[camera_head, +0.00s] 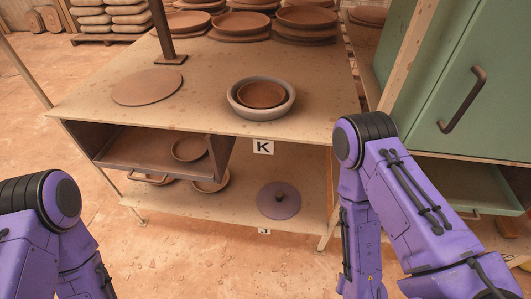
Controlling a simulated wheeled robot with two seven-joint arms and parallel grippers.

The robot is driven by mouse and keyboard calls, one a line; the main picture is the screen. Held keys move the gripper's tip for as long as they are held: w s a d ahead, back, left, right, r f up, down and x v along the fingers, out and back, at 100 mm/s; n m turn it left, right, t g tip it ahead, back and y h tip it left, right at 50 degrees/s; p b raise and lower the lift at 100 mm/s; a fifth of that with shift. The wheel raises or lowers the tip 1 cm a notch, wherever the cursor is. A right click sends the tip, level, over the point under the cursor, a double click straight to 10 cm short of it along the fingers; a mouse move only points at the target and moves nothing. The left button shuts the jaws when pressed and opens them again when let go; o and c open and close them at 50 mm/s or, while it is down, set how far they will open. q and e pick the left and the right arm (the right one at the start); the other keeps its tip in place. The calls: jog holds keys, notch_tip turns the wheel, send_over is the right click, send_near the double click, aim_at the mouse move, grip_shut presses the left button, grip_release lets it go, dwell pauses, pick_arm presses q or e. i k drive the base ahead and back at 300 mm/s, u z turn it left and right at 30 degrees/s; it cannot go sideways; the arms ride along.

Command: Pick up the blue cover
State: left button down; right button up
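A round, flat cover (271,208) with a small dark knob lies on the lower shelf, right of its middle. It looks muted purple rather than clear blue, and it is the only lid with a knob that I see. My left arm shows at the lower left and my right arm at the right, to the right of the cover. Both arms run out of the picture at the bottom, and neither gripper is in view. Nothing is seen touching the cover.
The table top (205,112) overhangs the lower shelf (240,217). A grey bowl (234,103) stands near its front edge. An open drawer (125,159) holds a dish at left. A green cabinet (430,75) stands at right. The shelf around the cover is clear.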

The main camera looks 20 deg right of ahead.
aim_at(277, 200)
jog(key=k, duration=0.5)
jog(key=z, duration=1.25)
jog(key=i, duration=1)
jog(key=u, duration=0.05)
